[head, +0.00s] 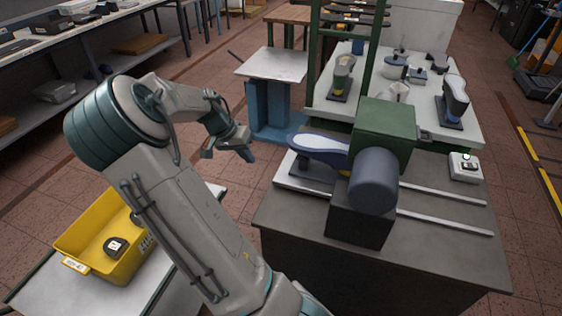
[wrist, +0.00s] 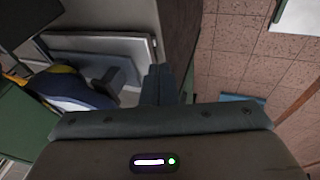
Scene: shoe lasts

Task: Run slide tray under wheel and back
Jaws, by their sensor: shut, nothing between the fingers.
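The slide tray (head: 287,182) is a pale plate at the left end of the machine bench, left of the green machine housing (head: 385,130). A blue shoe last (head: 318,146) with a pale rim stands on a dark support on the tray. A grey-blue drum (head: 372,182), which may be the wheel or its motor, sits at the front of the housing. My gripper (head: 248,154) is shut and empty, in the air left of the tray and last. In the wrist view the closed fingers (wrist: 160,84) appear beside the tray's edge (wrist: 152,45); contact cannot be told. The last (wrist: 68,88) shows at left.
Two metal rails (head: 445,194) run right across the bench. A white switch box (head: 465,167) with a green light sits at the bench's right. A yellow bin (head: 95,250) stands at lower left. A blue-legged stand (head: 270,100) is behind my gripper. Green posts rise behind the machine.

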